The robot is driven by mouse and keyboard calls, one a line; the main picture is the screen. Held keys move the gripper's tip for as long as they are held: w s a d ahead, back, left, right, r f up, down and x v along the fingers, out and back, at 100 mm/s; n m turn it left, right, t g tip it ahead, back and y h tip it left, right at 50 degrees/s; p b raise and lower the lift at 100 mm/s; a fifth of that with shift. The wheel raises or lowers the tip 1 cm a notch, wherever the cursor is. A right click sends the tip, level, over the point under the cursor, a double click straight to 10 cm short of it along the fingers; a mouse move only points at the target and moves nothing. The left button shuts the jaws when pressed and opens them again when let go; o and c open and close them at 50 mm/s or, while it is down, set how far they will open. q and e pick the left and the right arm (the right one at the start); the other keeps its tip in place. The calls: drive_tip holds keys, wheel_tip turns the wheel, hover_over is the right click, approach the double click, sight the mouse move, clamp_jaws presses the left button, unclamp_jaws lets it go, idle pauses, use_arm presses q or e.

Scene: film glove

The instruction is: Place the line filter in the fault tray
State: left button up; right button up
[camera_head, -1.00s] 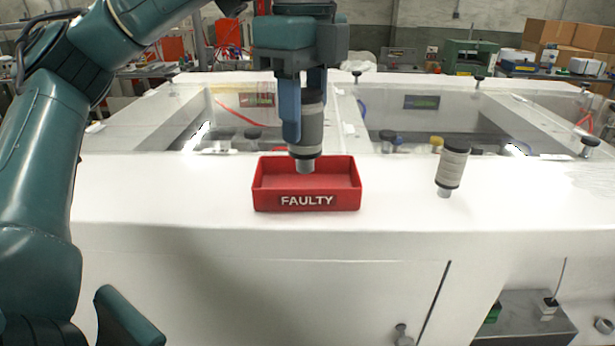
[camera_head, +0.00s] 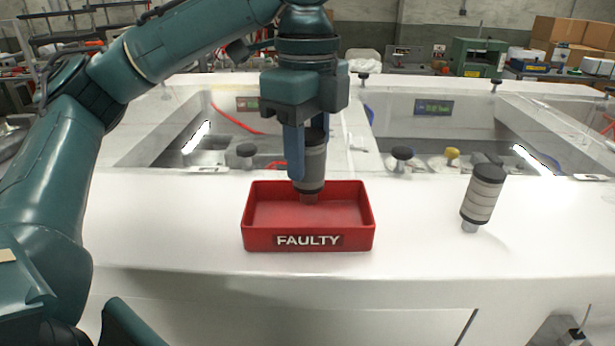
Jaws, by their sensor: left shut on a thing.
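My left gripper (camera_head: 305,160) points straight down and is shut on a line filter (camera_head: 313,166), a grey cylinder with a dark band and a narrower lower tip. The filter is upright over the fault tray (camera_head: 258,242), a red open box marked FAULTY on the white bench top. Its tip shows inside the tray's outline, near the back; I cannot tell whether it touches the floor. A second line filter (camera_head: 482,200), with a black cap and pale label, stands slightly tilted on the bench to the right. My right gripper is not in view.
The white bench top (camera_head: 160,220) is clear left of the tray and between the tray and second filter. Behind are recessed bays with clear covers, black knobs (camera_head: 402,154) and a yellow knob (camera_head: 452,153). Cardboard boxes (camera_head: 560,40) stand far back right.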

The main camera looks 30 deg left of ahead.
sight(308, 177)
use_arm(q)
drive_tip(key=shift+f, duration=1.85)
drive_tip(key=shift+f, duration=0.15)
drive_tip(key=o, duration=1)
wheel_tip(308, 177, up, 12)
drive_tip(key=shift+r, duration=0.15)
